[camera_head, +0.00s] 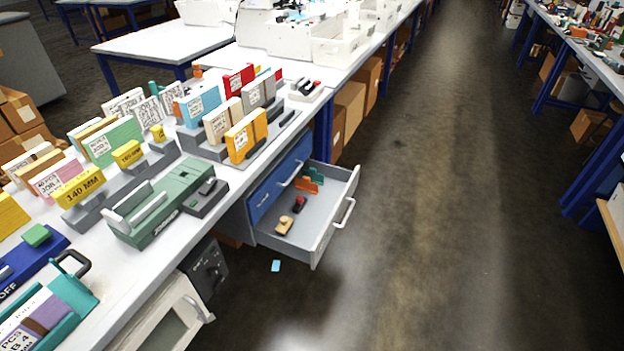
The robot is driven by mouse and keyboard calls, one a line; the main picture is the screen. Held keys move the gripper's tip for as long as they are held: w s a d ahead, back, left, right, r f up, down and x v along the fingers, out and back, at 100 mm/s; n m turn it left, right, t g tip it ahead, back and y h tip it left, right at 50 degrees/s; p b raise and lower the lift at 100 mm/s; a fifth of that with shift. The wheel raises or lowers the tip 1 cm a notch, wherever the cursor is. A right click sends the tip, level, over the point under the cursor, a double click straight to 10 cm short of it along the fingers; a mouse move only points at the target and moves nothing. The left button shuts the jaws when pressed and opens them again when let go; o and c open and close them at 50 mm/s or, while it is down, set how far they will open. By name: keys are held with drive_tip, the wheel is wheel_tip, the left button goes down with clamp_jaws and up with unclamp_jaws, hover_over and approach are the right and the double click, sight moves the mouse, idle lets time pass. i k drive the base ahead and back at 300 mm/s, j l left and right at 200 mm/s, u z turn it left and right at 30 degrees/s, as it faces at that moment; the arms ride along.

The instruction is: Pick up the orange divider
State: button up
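An orange divider (307,185) stands in the open drawer (337,225), towards its back end and near the cabinet side. A teal piece (316,175) stands right behind it; I cannot tell whether they touch. A red and black item (299,204) and a tan piece (284,225) lie in the same drawer, nearer the front. My gripper is not in view.
The drawer juts into the aisle below a white bench (215,190) crowded with coloured blocks and a green device (165,202). A light blue card (276,266) lies on the floor. The aisle floor (430,220) is clear.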

sight(304, 185)
drive_tip(key=i+l+u, duration=0.1)
drive_tip(key=u, duration=0.7)
drive_tip(key=i+l+u, duration=0.4)
drive_tip(key=l, duration=0.2)
drive_tip(key=i+l+u, duration=0.15)
drive_tip(key=l, duration=0.15)
drive_tip(key=i+l+u, duration=0.2)
drive_tip(key=l, duration=0.15)
drive_tip(key=l+u, duration=0.2)
drive_tip(key=l, duration=0.15)
drive_tip(key=i+l, duration=0.15)
drive_tip(key=l, duration=0.2)
drive_tip(key=i+l, duration=0.15)
drive_tip(key=l, duration=0.15)
drive_tip(key=i+l, duration=0.15)
drive_tip(key=l, duration=0.2)
drive_tip(key=i+l, duration=0.15)
drive_tip(key=l, duration=0.2)
drive_tip(key=i+l+u, duration=0.1)
drive_tip(key=l, duration=0.2)
drive_tip(key=i+l, duration=0.2)
drive_tip(key=l, duration=0.15)
drive_tip(key=i, duration=0.15)
